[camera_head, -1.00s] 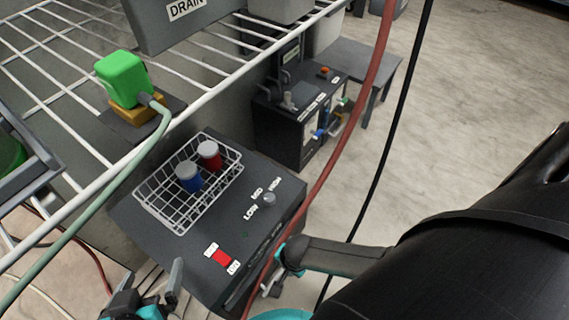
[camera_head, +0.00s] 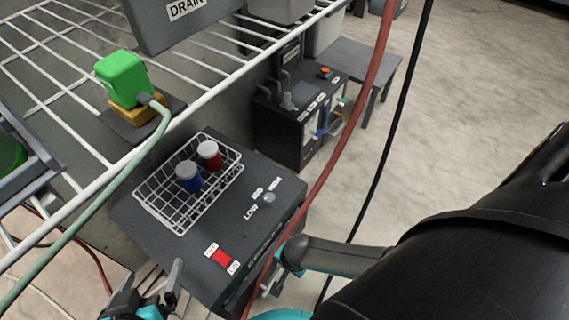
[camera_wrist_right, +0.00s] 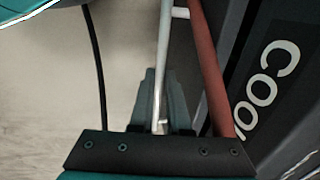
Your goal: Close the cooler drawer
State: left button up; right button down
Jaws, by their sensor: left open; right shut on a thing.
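The dark grey cooler (camera_head: 150,225) stands below the wire shelf in the head view, with a red switch and a LOW/MID/HIGH knob on top. Its front is seen edge-on and partly hidden by a red hose and my right arm. In the right wrist view a dark panel (camera_wrist_right: 262,60) carries large white letters beginning "Coo". My right gripper (camera_wrist_right: 160,95) is shut on a pale metal bar handle (camera_wrist_right: 166,50), beside that panel. How far the drawer stands out is hard to tell. My left gripper (camera_head: 148,288) is open and empty near the cooler's lower left corner.
A wire basket (camera_head: 178,228) with a blue jar (camera_head: 189,178) and a red jar (camera_head: 209,156) sits on the cooler. The red hose (camera_head: 340,140) crosses the cooler's front and runs close beside the handle (camera_wrist_right: 208,70). A black cable (camera_head: 400,110) hangs right of it.

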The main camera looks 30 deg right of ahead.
jog(key=shift+w, duration=0.1)
dwell(0.7)
jog(key=shift+w+r+p, duration=0.15)
jog(key=shift+w+p, duration=0.25)
jog(key=shift+w, duration=0.1)
pick_arm(q)
jog(key=s+a+g+y+p, duration=0.2)
jog(key=s+a+g, duration=0.3)
jog(key=a, duration=0.1)
jog(key=shift+n+y, duration=0.3)
pick_arm(e)
jog(key=shift+w+a, duration=0.25)
jog(key=shift+w, duration=0.65)
jog(key=c, duration=0.9)
grip_release()
jog(key=shift+s+a, duration=0.1)
jog(key=shift+a, duration=0.1)
pick_arm(q)
jog(key=shift+w, duration=0.1)
jog(key=shift+p, duration=0.4)
pick_arm(e)
jog(key=shift+s, duration=0.15)
